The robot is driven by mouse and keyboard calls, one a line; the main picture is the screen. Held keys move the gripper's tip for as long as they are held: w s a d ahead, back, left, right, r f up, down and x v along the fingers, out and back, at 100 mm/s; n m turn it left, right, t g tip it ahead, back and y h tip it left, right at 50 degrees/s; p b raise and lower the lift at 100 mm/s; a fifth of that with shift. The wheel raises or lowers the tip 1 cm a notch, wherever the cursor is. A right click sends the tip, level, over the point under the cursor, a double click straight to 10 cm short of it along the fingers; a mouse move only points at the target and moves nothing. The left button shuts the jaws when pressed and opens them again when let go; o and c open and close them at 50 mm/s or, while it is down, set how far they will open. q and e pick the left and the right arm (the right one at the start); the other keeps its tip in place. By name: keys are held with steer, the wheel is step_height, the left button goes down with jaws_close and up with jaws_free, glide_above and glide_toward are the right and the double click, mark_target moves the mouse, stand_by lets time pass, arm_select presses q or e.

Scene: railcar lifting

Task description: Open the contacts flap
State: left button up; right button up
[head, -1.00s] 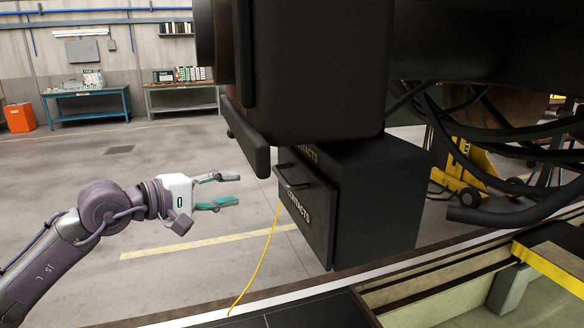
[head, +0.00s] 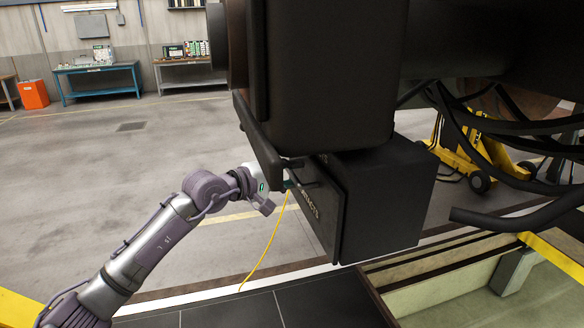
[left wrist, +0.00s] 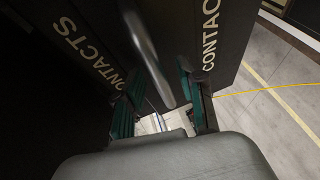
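The contacts flap (head: 325,222) is a dark panel lettered CONTACTS on the left face of a black box (head: 390,205) under the railcar. It looks closed or nearly so; I cannot tell exactly. My left gripper (head: 289,185) is at the flap's upper left, partly hidden by a dark bar. In the left wrist view, the teal fingers of my left gripper (left wrist: 157,95) stand apart, with the grey handle (left wrist: 150,60) between them. A gap shows between fingers and handle. CONTACTS lettering on the flap (left wrist: 209,45) shows at the right. My right gripper is not in view.
A dark bar (head: 258,140) hangs just above my left gripper. Black hoses (head: 490,125) hang at the right. A yellow cable (head: 266,250) runs down to the floor near the pit edge. The floor at the left is open.

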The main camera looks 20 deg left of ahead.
arm_select(q)
steer(key=shift+w+f, duration=0.1)
steer(key=shift+w, duration=0.1)
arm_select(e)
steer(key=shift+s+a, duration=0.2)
arm_select(q)
jaws_close()
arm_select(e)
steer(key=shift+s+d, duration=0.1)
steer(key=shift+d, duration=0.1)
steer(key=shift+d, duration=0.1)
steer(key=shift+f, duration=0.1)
